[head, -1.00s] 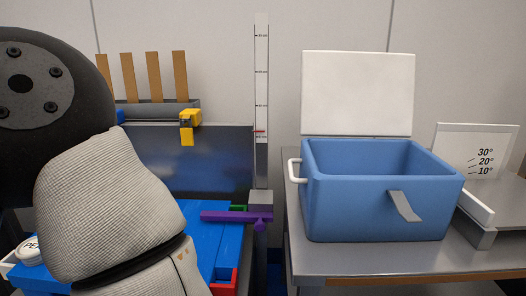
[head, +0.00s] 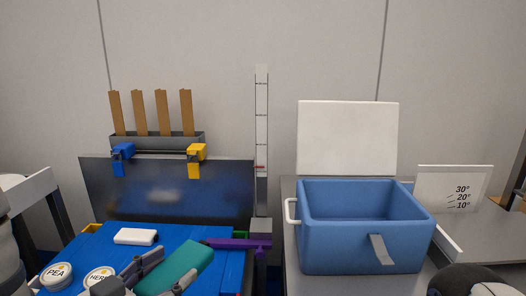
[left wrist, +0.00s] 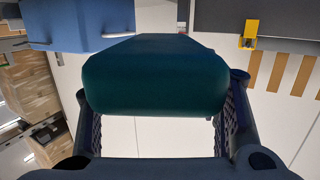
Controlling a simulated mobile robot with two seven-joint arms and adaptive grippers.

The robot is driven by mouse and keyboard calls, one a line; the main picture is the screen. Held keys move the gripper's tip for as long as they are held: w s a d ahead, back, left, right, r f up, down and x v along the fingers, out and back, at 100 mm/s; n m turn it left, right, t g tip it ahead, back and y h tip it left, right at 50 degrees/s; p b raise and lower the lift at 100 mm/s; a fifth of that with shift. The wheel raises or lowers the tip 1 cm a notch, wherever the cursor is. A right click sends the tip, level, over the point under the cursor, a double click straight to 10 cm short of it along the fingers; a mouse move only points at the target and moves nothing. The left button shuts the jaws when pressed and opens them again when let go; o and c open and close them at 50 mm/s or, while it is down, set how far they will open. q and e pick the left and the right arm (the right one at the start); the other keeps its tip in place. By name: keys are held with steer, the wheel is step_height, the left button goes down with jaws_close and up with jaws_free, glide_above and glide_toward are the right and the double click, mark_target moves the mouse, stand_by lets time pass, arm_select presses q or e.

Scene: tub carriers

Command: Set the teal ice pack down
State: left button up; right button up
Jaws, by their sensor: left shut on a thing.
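The teal ice pack (head: 182,268) is a rounded block at the bottom of the head view, over the blue work surface (head: 90,250). My left gripper (head: 170,270) is shut on it, with one dark finger along each side. In the left wrist view the pack (left wrist: 155,82) sits between the two fingers and fills the middle. Whether its underside touches anything is hidden. My right gripper is outside the frames; only part of my right arm shows at the lower right.
A blue cooler (head: 322,240) with its white lid (head: 347,138) raised stands on a metal table at right. A white block (head: 135,236) and round tubs marked PEA (head: 56,274) and HER… (head: 101,277) lie on the blue surface.

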arm_select(q)
steer(key=s+a+r+m+g+h+p, duration=0.1)
steer(key=s+m+g+h, duration=0.3)
steer(key=s, duration=0.7)
steer(key=shift+s+r+m+g+h+p, duration=0.2)
steer(key=shift+r+m+g+h+p, duration=0.2)
steer(key=shift+m+h+p, duration=0.35)
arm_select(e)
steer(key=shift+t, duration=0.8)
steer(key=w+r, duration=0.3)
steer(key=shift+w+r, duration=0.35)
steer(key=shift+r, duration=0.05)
